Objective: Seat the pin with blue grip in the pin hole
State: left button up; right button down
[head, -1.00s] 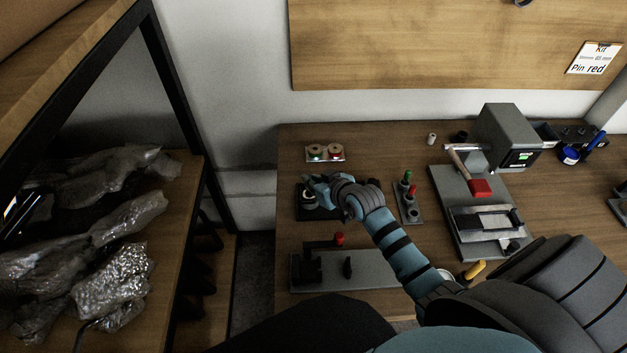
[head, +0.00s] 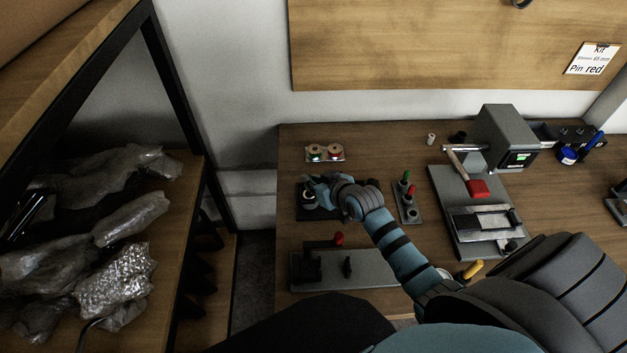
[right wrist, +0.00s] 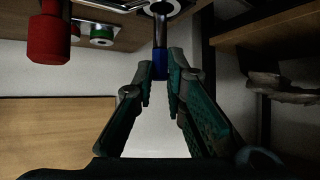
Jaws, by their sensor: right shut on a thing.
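My right gripper (head: 316,189) is over the dark plate (head: 303,214) with a pale ring (head: 309,201) at the left of the workbench. In the right wrist view its fingers (right wrist: 160,78) are shut on the blue grip of the pin (right wrist: 160,62). The pin's metal shaft points up in that picture toward a bright metal ring (right wrist: 181,7) at the top edge. The shaft end overlaps the ring's opening; I cannot tell whether it is inside the hole. In the head view the gripper hides the pin. My left gripper is not in view.
A rack (head: 409,213) with green and red pins stands right of the gripper. Two spools (head: 325,153) lie behind it. A grey fixture (head: 372,271) with a red knob (head: 339,238) is in front. A press with a red handle (head: 478,188) stands further right.

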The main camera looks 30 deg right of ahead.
aim_at(314, 199)
jog(key=shift+p, duration=0.3)
jog(key=shift+f+b, duration=1.5)
jog(key=shift+f, duration=0.55)
jog(key=c, duration=1.6)
grip_release()
jog(key=shift+a, duration=0.1)
jog(key=shift+o, duration=0.2)
jog(key=a+v, duration=0.1)
jog(key=v, duration=1.1)
jog(key=shift+d, duration=0.5)
jog(key=shift+r, duration=0.1)
